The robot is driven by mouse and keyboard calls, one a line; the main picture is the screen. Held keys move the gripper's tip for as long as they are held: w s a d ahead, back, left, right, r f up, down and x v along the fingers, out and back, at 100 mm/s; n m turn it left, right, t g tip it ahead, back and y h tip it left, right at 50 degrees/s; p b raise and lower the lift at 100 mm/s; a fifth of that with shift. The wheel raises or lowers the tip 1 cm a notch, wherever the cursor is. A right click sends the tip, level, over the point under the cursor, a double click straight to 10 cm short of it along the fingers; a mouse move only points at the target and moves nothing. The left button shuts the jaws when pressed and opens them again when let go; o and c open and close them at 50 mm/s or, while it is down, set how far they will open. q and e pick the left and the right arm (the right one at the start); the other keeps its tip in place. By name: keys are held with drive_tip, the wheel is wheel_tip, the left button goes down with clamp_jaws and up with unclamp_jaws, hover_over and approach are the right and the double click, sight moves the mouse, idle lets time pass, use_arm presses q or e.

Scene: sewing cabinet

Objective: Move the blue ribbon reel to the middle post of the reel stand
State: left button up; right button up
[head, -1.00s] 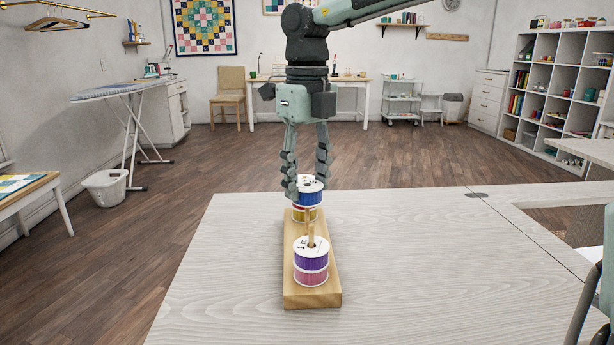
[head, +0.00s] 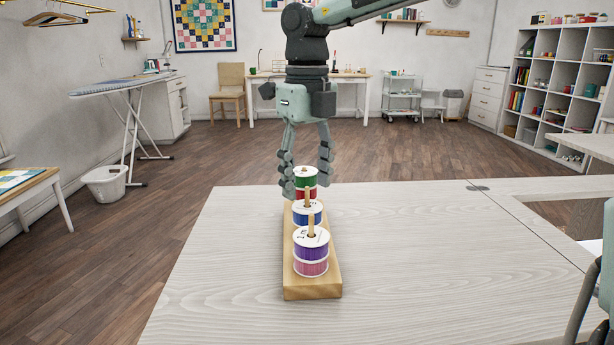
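The blue ribbon reel (head: 307,216) with a white top sits around the middle post (head: 307,197) of the wooden reel stand (head: 312,291). Its lower part is partly hidden by the front reels. On the front post (head: 311,226) a purple reel (head: 311,251) sits over a pink reel (head: 311,269). At the far end a green reel (head: 306,178) sits over a red reel (head: 305,194). My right gripper (head: 306,182) is open, pointing down. Its fingers appear on either side of the green reel and above the blue reel, with nothing held. My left gripper is out of view.
The stand rests on a pale wood table (head: 420,260), which is clear on both sides of it. A further table part joins at the right (head: 560,215). The ironing board (head: 115,88) and shelves (head: 560,90) are far off.

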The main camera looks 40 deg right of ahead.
drive_tip(key=shift+o, duration=0.9)
wheel_tip(320, 180, up, 12)
idle(0.4)
